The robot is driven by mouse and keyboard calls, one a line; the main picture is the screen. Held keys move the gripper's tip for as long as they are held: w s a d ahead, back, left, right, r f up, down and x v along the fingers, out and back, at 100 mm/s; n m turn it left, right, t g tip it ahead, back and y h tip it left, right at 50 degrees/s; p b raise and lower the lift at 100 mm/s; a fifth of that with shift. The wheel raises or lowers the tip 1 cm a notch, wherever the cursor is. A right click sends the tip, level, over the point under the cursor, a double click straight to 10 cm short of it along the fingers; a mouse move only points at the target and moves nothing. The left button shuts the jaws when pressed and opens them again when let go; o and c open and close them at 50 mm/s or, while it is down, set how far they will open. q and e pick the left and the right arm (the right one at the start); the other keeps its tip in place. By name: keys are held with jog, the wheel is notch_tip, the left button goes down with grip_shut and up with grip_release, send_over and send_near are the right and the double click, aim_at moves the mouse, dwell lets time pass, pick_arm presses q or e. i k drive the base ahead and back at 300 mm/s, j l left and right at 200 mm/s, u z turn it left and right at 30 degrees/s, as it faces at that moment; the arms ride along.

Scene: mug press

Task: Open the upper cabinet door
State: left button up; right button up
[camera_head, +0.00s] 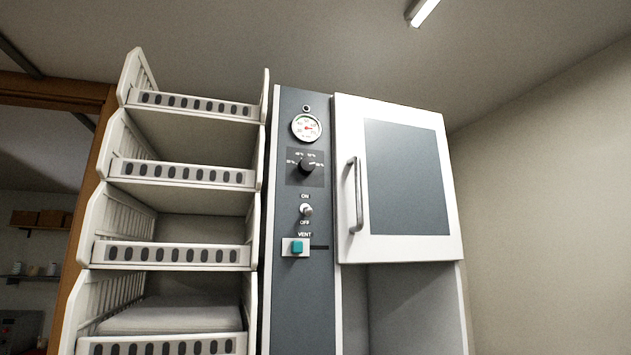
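The upper cabinet door (434,190) is on the right of the tall cabinet in the head view. It has a white frame and a grey panel (407,180). It appears shut. A vertical metal handle (357,195) sits along its left edge, with nothing touching it. Neither my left gripper nor my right gripper is in view.
A grey control panel (291,325) with a gauge (307,127), black knob (306,166), toggle switch (306,210) and green button (297,247) is left of the door. Stacked white racks (165,255) stand further left. An open recess (405,310) lies below the door. A wall (550,200) is at right.

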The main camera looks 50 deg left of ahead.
aim_at(396, 199)
jog(key=u, duration=0.85)
